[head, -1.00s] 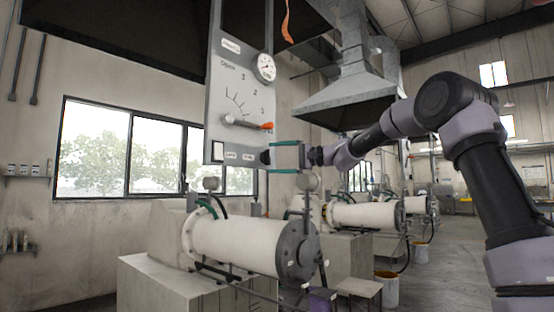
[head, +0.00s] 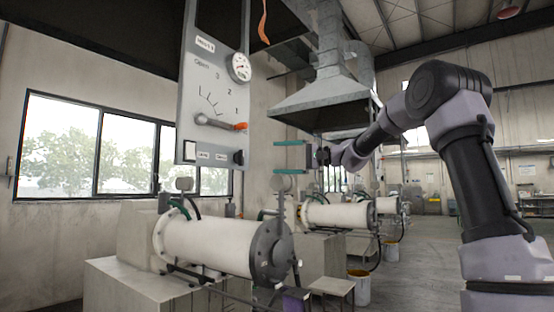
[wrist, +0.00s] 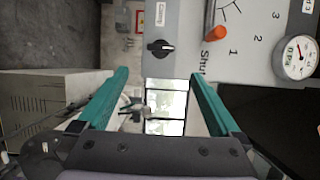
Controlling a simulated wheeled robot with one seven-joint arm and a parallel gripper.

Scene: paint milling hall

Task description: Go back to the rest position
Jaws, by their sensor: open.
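My gripper (head: 280,157) is open and empty, with its two green fingers apart. In the head view it is in the air just right of the grey control panel (head: 190,95), clear of it. The panel carries a lever with an orange tip (head: 240,126), a round gauge (head: 240,67) and a black knob (head: 238,157). In the wrist view the fingers (wrist: 152,92) spread wide with nothing between them. The knob (wrist: 160,48), the orange lever end (wrist: 214,32) and the gauge (wrist: 296,57) show beyond them.
A white horizontal mill (head: 215,245) on a concrete block stands below the panel. More mills (head: 340,215) stand behind it. A metal exhaust hood (head: 325,100) hangs above. Windows (head: 65,145) line the left wall. Open floor (head: 425,260) lies on the right.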

